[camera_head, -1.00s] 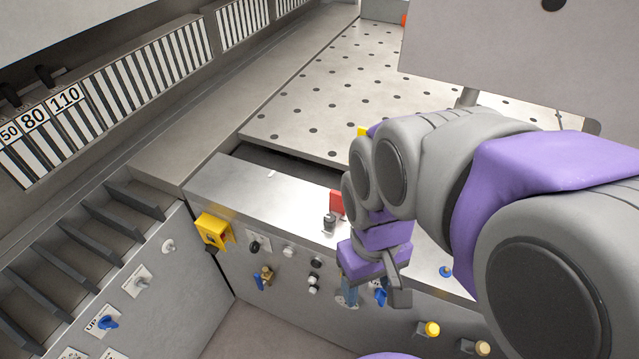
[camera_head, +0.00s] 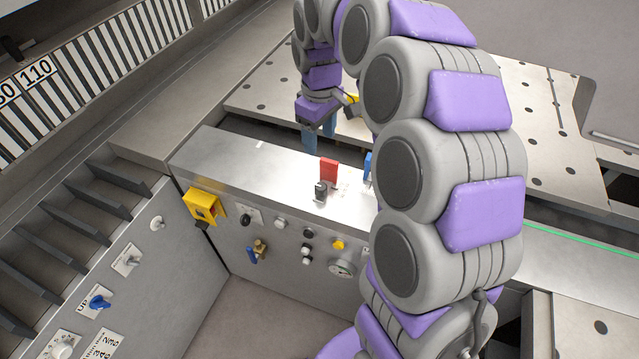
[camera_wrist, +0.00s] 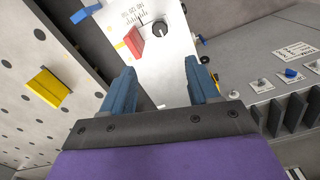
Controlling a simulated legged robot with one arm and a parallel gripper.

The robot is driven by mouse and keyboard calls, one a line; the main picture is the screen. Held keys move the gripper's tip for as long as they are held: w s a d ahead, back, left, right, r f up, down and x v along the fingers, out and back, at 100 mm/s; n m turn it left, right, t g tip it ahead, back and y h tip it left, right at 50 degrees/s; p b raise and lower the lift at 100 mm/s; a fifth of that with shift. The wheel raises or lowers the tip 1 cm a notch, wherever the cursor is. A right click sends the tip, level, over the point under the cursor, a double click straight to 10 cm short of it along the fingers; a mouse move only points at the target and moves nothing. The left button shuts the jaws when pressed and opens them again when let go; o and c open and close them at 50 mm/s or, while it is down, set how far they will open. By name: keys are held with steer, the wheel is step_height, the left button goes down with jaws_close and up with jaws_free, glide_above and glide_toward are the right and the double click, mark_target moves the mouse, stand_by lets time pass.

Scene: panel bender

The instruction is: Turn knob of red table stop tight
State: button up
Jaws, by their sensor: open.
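The red table stop (camera_head: 329,171) stands upright on the metal ledge in the head view, with its dark knob (camera_head: 320,191) just in front of it. In the wrist view the red stop (camera_wrist: 134,41) and the black knob (camera_wrist: 160,31) lie beyond my fingertips, beside a printed scale. My gripper (camera_head: 319,137) is above the gap behind the ledge, with its blue fingers pointing down. In the wrist view my gripper (camera_wrist: 160,75) is open, with nothing between the fingers. It is apart from the stop and the knob.
A blue stop (camera_head: 368,167) stands right of the red one, partly behind my arm. A yellow block (camera_wrist: 48,88) is on the perforated table (camera_wrist: 20,125). A yellow switch box (camera_head: 203,206) and several controls line the front panel.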

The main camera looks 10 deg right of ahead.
mark_target(320, 186)
step_height(320, 186, down, 17)
steer(key=b, duration=0.4)
steer(key=shift+c, duration=0.2)
steer(key=c, duration=1)
